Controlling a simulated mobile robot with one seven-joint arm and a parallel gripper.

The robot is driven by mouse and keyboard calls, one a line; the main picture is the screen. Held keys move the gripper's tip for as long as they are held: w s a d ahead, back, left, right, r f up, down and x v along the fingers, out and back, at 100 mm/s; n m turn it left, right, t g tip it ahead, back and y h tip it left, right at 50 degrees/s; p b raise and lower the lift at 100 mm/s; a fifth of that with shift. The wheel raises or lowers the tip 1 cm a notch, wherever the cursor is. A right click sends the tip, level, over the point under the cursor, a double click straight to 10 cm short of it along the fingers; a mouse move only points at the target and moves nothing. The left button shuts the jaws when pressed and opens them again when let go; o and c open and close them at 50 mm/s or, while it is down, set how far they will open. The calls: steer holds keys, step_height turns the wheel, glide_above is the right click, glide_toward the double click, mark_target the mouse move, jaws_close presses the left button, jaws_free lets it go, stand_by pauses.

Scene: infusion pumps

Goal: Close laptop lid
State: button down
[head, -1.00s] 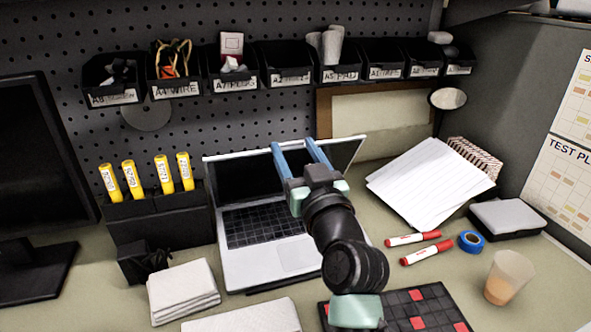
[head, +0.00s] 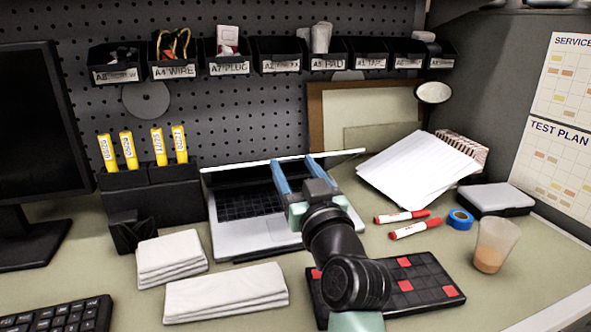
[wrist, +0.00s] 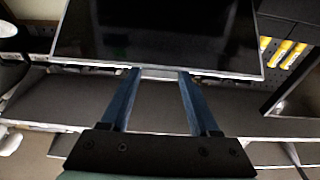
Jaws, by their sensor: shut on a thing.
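The silver laptop (head: 235,240) stands on the desk with its keyboard facing up. Its lid (head: 235,173) is tilted forward over the back of the keyboard, partly folded down and still apart from the base. My gripper (head: 292,161) reaches over the keyboard with its two blue fingers at the lid's upper edge. In the wrist view the fingertips (wrist: 159,72) meet the lid's silver edge, and the dark screen (wrist: 160,35) fills the area beyond. The fingers stay apart, with part of the edge between them. My arm hides the laptop's front right corner.
Folded white cloths (head: 225,292) lie in front of the laptop. A black-and-red grid tray (head: 425,285) is under my arm. Papers (head: 420,170), red markers (head: 415,229), blue tape (head: 460,219) and a cup (head: 494,245) are at right. A black holder (head: 155,205) stands at left.

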steer(key=shift+w+a+f, duration=0.1)
steer(key=shift+a+f, duration=0.05)
steer(key=shift+f, duration=0.5)
steer(key=shift+c, duration=0.6)
jaws_free()
steer(key=shift+w+f, duration=0.1)
steer(key=shift+w, duration=0.1)
steer(key=shift+s+r, duration=0.2)
steer(key=shift+r, duration=0.1)
steer(key=v, duration=1.2)
steer(key=shift+s, duration=0.4)
